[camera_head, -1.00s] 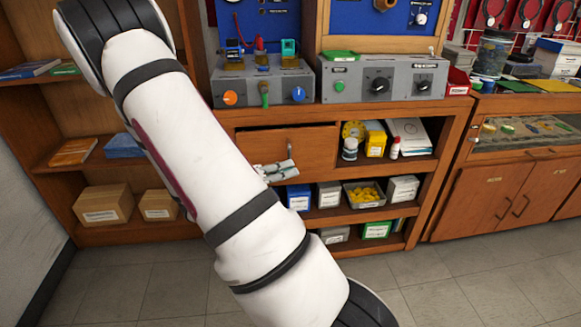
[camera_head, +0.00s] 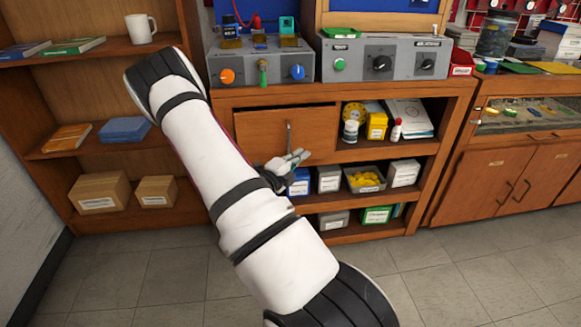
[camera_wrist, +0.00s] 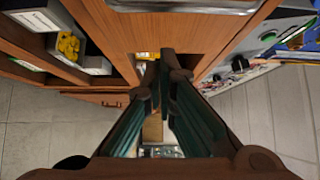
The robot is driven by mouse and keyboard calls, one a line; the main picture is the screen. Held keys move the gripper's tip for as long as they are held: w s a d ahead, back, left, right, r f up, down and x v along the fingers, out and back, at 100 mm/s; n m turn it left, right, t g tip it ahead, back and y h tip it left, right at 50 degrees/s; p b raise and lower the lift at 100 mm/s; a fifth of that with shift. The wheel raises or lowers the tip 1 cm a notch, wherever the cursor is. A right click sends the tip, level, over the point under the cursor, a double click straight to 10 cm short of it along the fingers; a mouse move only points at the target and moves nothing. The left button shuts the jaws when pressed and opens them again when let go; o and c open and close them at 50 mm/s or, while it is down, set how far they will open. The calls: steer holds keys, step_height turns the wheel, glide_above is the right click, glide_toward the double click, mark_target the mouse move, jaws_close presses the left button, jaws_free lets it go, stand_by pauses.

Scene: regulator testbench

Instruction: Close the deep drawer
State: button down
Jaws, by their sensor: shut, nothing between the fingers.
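The deep drawer (camera_head: 262,136) has a plain wooden front below the bench's worktop in the head view. A dark line runs along its top edge, and the front seems to stand a little out; how far is hard to tell. Its metal handle (camera_head: 289,136) is on the front's right part and also shows at the top of the wrist view (camera_wrist: 185,6). My gripper (camera_head: 299,157) is at the lower right of the drawer front, just below the handle. Its fingers (camera_wrist: 160,65) are together and empty in the wrist view. Whether they touch the front cannot be told.
Open shelves right of and below the drawer hold a yellow box (camera_head: 377,126), a bin of yellow parts (camera_head: 365,180) and several boxes. Grey instruments (camera_head: 384,58) stand on the worktop. A bookcase (camera_head: 60,165) is on the left. The tiled floor in front is clear.

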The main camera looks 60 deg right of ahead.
mark_target(298, 140)
steer(key=shift+w+d+b, duration=0.25)
steer(key=shift+w+d, duration=0.15)
steer(key=shift+d, duration=0.45)
steer(key=shift+w+d+b, duration=0.3)
steer(key=shift+w+d, duration=0.15)
steer(key=shift+d, duration=0.35)
steer(key=shift+w+d+b, duration=0.25)
steer(key=shift+w+d, duration=0.15)
steer(key=shift+d, duration=0.45)
steer(key=w+d, duration=0.2)
steer(key=d, duration=0.1)
steer(key=shift+w+d, duration=0.1)
steer(key=shift+w, duration=0.3)
steer(key=shift+w+d+r, duration=0.1)
steer(key=shift+w+d, duration=0.15)
